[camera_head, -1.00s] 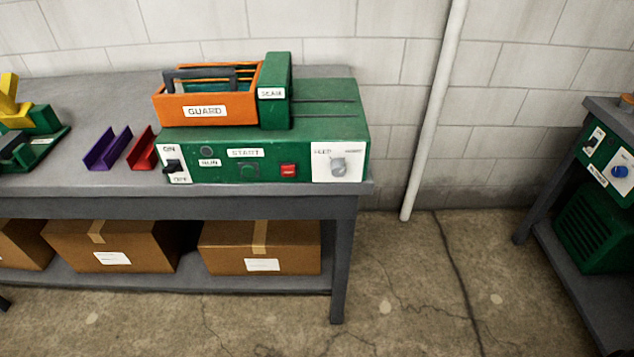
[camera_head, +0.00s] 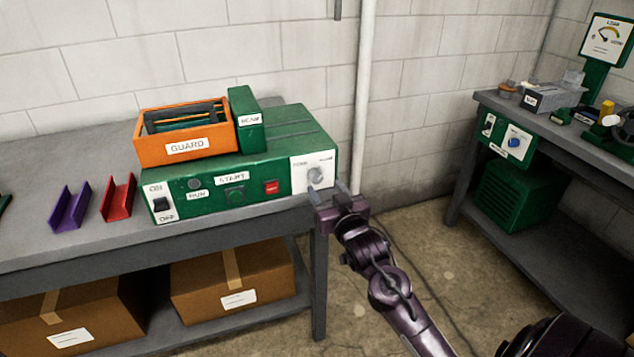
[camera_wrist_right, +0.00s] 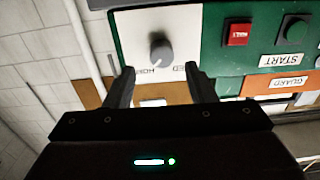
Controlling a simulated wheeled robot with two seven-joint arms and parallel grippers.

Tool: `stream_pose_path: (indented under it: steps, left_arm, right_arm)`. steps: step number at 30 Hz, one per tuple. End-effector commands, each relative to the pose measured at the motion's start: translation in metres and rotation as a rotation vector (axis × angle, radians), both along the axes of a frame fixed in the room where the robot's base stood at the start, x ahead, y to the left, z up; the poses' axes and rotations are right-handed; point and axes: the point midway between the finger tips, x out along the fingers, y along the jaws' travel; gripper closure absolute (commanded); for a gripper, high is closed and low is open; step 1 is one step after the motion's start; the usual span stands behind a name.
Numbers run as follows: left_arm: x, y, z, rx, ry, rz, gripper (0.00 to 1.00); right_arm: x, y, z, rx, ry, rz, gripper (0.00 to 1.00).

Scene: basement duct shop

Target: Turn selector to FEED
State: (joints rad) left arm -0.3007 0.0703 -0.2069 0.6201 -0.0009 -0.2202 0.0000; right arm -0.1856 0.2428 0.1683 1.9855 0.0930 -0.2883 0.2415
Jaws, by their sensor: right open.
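The selector is a grey knob (camera_head: 316,175) on a white plate (camera_head: 300,174) at the right end of the green machine's front (camera_head: 245,182). In the right wrist view, which is upside down, the knob (camera_wrist_right: 161,50) sits just beyond the fingertips, roughly centred between them. The plate's two labels are partly hidden by the fingers; one ends in "ED". I cannot tell for certain which label the knob points to. My right gripper (camera_head: 329,190) is open and empty in front of the plate, apart from the knob. My left gripper is out of view.
A red button (camera_head: 271,187), a green START button (camera_head: 235,194) and an ON/OFF switch (camera_head: 161,204) share the front. An orange guard (camera_head: 186,147) sits on top. Purple (camera_head: 70,207) and red (camera_head: 118,198) channels lie left. Another bench (camera_head: 500,103) stands right.

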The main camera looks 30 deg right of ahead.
Motion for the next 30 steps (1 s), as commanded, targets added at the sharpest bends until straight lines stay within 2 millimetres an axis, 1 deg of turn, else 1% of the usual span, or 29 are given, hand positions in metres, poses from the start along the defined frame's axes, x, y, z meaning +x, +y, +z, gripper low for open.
stream_pose_path:
  steps: [1,3,6,9,12,18,19,27,29,30]
  left_arm:
    - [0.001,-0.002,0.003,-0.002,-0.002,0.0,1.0]
    - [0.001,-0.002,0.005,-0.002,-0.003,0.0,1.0]
    - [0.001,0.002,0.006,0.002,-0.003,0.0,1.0]
    - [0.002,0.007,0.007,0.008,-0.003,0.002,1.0]
    - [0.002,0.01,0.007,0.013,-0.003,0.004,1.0]
    - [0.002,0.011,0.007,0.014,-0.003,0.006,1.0]
    - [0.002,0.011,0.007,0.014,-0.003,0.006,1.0]
    - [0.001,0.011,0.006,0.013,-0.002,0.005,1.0]
    - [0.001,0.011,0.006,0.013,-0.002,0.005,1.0]
    - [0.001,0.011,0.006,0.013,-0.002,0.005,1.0]
  right_arm:
    - [0.01,-0.002,0.002,0.0,-0.002,0.001,0.5]
    - [0.02,-0.004,0.002,0.0,-0.001,0.0,0.5]
    - [0.032,-0.007,0.001,0.0,-0.001,0.0,0.5]
    - [0.04,-0.008,0.001,0.0,-0.001,0.001,0.5]
    - [0.043,-0.009,-0.001,0.0,0.001,0.001,0.5]
    - [0.043,-0.009,-0.001,0.0,0.001,0.001,0.5]
    - [0.043,-0.009,-0.001,0.0,0.001,0.001,0.51]
    - [0.043,-0.009,-0.001,0.0,0.002,0.001,0.87]
    - [0.043,-0.009,-0.001,0.0,0.002,0.001,0.94]
    - [0.043,-0.009,-0.001,-0.001,0.002,0.001,0.95]
